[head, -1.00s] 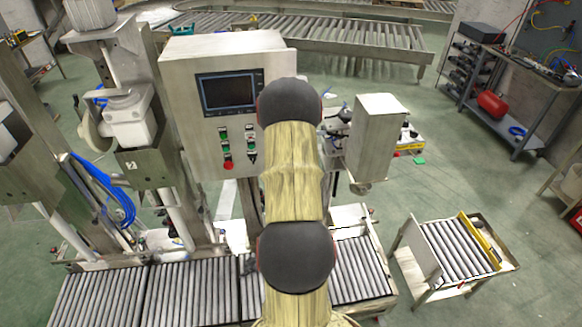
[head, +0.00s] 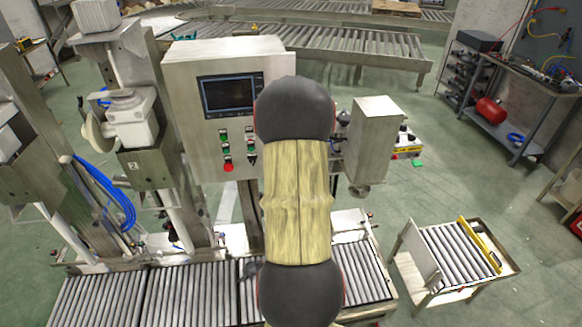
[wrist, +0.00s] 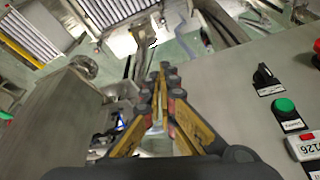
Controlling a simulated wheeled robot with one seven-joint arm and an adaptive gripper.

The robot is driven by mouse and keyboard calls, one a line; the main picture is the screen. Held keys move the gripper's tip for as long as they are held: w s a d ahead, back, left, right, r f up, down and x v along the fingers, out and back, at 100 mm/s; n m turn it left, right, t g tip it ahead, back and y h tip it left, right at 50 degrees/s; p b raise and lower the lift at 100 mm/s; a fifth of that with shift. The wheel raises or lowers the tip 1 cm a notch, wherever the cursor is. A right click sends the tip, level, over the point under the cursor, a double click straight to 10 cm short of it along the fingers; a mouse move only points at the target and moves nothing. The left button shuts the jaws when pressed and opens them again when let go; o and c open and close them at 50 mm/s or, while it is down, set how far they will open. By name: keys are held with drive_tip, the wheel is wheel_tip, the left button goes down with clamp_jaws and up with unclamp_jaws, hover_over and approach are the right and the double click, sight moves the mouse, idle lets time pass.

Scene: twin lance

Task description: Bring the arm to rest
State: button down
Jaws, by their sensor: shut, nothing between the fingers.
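My gripper (wrist: 160,80) shows in the wrist view with its yellow and dark fingers drawn together and nothing between them. It is beside the grey face of the control cabinet (wrist: 235,90), with a green button (wrist: 284,105) and a black knob (wrist: 264,76) to its right. In the head view my arm (head: 296,190) stands upright in the middle, in front of the cabinet (head: 185,75); the gripper itself cannot be made out there.
The cabinet carries a screen (head: 228,94) and a red button (head: 228,167). A grey box (head: 377,135) stands right of my arm. Roller conveyors (head: 195,292) run along the front, with a roller cart (head: 455,255) at right. Green floor (head: 440,190) is open beyond the grey box.

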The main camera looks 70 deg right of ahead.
drive_tip(key=shift+s+a+r, duration=0.1)
drive_tip(key=shift+a+r, duration=0.05)
drive_tip(key=shift+r, duration=0.15)
drive_tip(key=s+a+f+n+y, duration=0.1)
drive_tip(key=s+a+f+y, duration=0.15)
drive_tip(key=a, duration=0.45)
drive_tip(key=w+a+r+n+b, duration=0.2)
drive_tip(key=w+a+n+b, duration=0.1)
drive_tip(key=a, duration=1)
drive_tip(key=w+a+r+n+b, duration=0.2)
drive_tip(key=w+a+r+n, duration=0.1)
drive_tip(key=a, duration=1)
drive_tip(key=s+a+n+t+y+b, duration=0.1)
drive_tip(key=a+n+t+b, duration=0.4)
drive_tip(key=a, duration=2.3)
drive_tip(key=n+b, duration=0.3)
drive_tip(key=n, duration=0.1)
drive_tip(key=shift+s+r+y+b, duration=0.2)
drive_tip(key=shift+r+y+b, duration=0.1)
drive_tip(key=shift+r+y, duration=0.1)
